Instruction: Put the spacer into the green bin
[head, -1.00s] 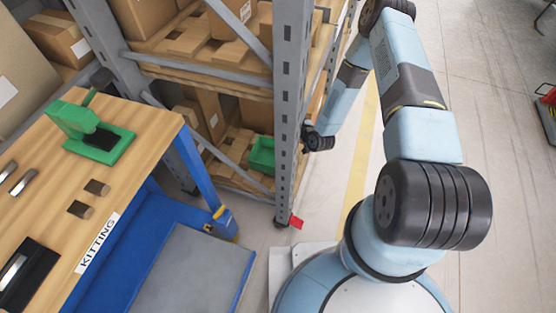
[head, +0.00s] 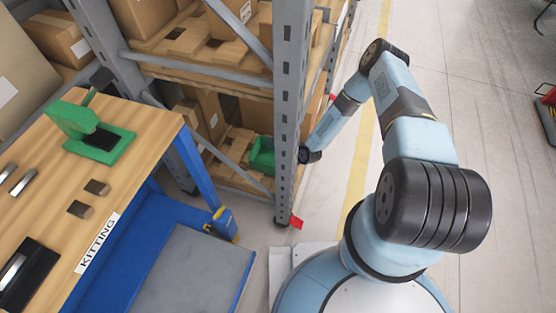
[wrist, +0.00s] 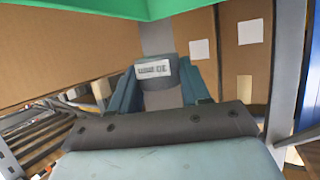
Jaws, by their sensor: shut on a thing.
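The green bin (head: 262,154) stands on the lower rack shelf, left of the grey upright, which partly hides it in the head view. In the wrist view a green surface (wrist: 90,6), probably the bin, crosses the top edge. My gripper (wrist: 162,72) is shut on a grey piece with a white printed label, apparently the spacer (wrist: 162,97), held between its two teal fingers. The piece shows below the green surface in the picture; I cannot tell whether it is above or inside the bin. In the head view the gripper's fingers are hidden behind the upright.
The grey rack upright (head: 288,120) stands close beside my wrist. Cardboard boxes (wrist: 70,50) fill the wrist view's background. The wooden kitting table (head: 120,165) stands left, with a green fixture (head: 100,140) on it.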

